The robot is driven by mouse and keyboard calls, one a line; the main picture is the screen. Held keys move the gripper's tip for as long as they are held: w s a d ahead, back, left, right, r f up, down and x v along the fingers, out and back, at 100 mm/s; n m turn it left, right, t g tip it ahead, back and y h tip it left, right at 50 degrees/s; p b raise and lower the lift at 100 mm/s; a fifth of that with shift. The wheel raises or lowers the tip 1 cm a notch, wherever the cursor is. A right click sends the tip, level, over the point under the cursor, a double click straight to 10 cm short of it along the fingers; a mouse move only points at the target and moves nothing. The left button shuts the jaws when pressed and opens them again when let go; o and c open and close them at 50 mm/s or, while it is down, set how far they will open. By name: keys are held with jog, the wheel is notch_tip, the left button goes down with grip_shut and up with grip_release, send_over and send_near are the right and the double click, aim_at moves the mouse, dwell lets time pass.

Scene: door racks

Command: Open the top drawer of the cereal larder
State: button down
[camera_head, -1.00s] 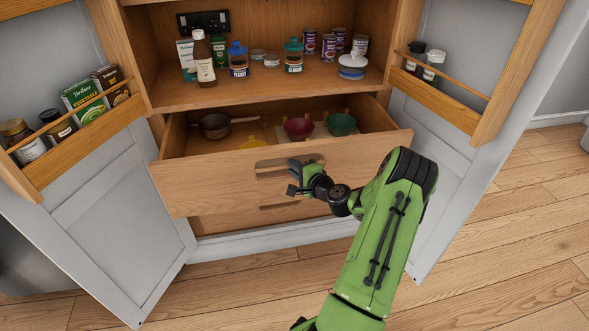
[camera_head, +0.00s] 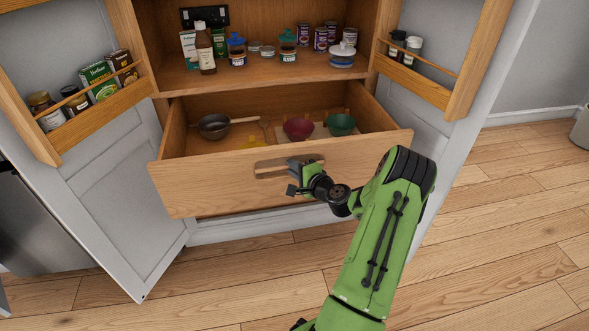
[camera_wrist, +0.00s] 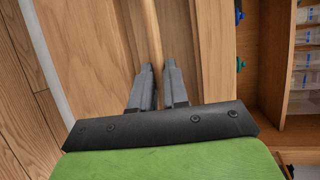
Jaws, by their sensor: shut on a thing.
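The top drawer (camera_head: 220,185) of the cereal larder is pulled well out, and its inside shows from above. In the drawer lie a dark pan (camera_head: 214,126), a dark red bowl (camera_head: 298,129) and a green bowl (camera_head: 341,124).
Both larder doors stand open, the left door (camera_head: 120,200) and the right door (camera_head: 400,110), with racks of jars and boxes. A shelf (camera_head: 270,78) above holds jars and tins. The wooden floor (camera_head: 500,230) at right is clear.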

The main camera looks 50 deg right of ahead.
dwell(0.3)
jog(key=c, duration=1.1)
grip_release()
jog(key=p+v, duration=0.1)
jog(key=v, duration=1.4)
jog(key=shift+s+a+r+p, duration=0.1)
jog(key=shift+s+a+p, duration=0.05)
jog(key=shift+s+p, duration=0.2)
